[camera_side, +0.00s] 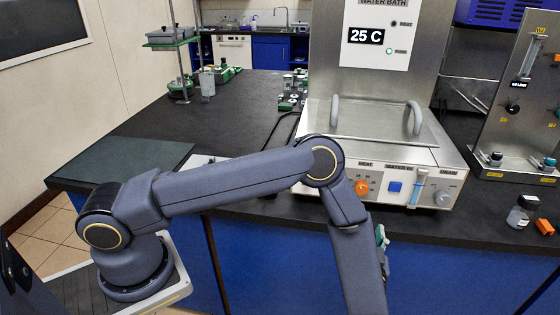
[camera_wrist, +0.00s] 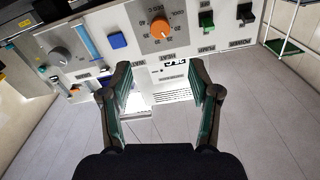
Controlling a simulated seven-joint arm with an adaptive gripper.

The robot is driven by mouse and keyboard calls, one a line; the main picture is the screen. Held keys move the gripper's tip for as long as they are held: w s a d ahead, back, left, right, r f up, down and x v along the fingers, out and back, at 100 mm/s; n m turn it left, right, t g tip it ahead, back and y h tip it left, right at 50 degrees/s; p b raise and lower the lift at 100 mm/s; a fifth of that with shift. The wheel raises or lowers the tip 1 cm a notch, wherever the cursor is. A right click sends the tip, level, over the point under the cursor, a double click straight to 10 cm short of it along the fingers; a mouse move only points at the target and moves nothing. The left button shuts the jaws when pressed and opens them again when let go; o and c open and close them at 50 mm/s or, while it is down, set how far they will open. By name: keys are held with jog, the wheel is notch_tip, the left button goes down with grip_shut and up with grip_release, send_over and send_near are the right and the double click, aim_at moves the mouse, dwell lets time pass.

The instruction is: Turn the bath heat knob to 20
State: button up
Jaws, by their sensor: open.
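The orange heat knob (camera_side: 361,187) sits on the front panel of the steel water bath (camera_side: 465,165). In the wrist view the knob (camera_wrist: 160,28) shows larger, with a numbered dial around it and upside-down lettering. I cannot read its setting exactly. The bath's display (camera_side: 366,36) reads 25 C. My gripper (camera_wrist: 159,66) is open and empty, its two dark fingers with green pads spread apart. In that picture the knob lies beyond the fingertips, roughly between them, and they appear apart from it. In the side view my arm hides most of the gripper.
Beside the heat knob are a blue button (camera_side: 395,187), a blue-and-white upright tube (camera_side: 418,186) and a grey drain knob (camera_side: 442,198). Green (camera_wrist: 206,20) and black (camera_wrist: 245,13) switches sit on its other side. A small bottle (camera_side: 520,213) stands on the counter at right.

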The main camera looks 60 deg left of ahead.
aim_at(362, 190)
jog(key=x, duration=1.3)
jog(key=shift+w+a, duration=0.1)
jog(key=c, duration=1.2)
